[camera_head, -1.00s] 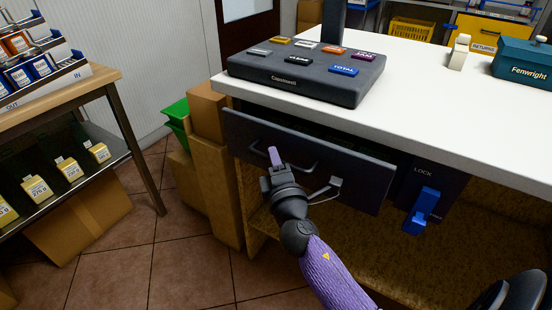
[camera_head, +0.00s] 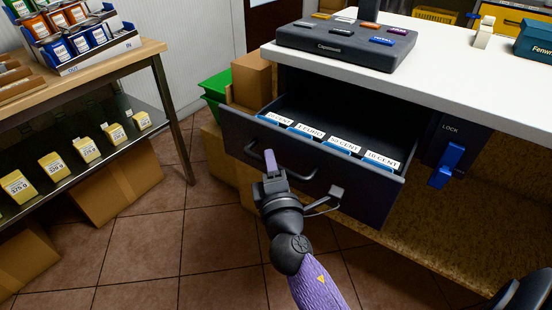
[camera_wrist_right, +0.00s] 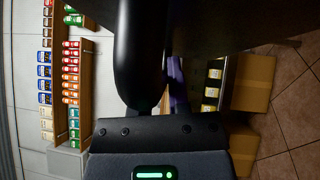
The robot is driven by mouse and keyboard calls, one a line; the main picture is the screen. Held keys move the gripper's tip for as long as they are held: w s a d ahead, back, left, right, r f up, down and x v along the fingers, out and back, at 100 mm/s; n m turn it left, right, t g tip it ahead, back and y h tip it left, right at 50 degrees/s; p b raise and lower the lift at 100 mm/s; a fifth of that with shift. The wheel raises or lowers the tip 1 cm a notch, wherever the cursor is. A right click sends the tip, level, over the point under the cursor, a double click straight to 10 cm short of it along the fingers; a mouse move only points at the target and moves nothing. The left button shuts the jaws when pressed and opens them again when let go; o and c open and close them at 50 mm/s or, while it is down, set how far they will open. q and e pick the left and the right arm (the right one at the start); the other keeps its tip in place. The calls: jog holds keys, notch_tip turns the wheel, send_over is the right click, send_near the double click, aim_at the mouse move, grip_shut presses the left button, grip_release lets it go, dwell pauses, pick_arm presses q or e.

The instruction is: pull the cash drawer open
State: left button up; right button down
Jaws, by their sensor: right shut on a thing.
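The dark cash drawer (camera_head: 370,185) stands pulled out from under the white counter. Inside it, white labels such as 1 EURO and 50 CENT stand on blue tabs behind the front panel. A dark bar handle (camera_head: 316,208) runs across the front. My right gripper (camera_head: 272,164) is at the drawer front, shut on the handle; the gripper hides part of it. My left gripper is not in view.
A blue lever (camera_head: 446,165) under the word LOCK is right of the drawer. A cash register (camera_head: 340,50) stands on the counter (camera_head: 450,75). Cardboard boxes and a green crate (camera_head: 215,88) stand left of the drawer. A shelf (camera_head: 85,170) is further left. Tiled floor is clear in front.

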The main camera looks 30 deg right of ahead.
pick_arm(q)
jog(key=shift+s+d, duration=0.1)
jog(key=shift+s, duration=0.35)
pick_arm(e)
jog(key=shift+a+f, duration=0.1)
jog(key=shift+a, duration=0.05)
jog(key=c, duration=0.6)
grip_release()
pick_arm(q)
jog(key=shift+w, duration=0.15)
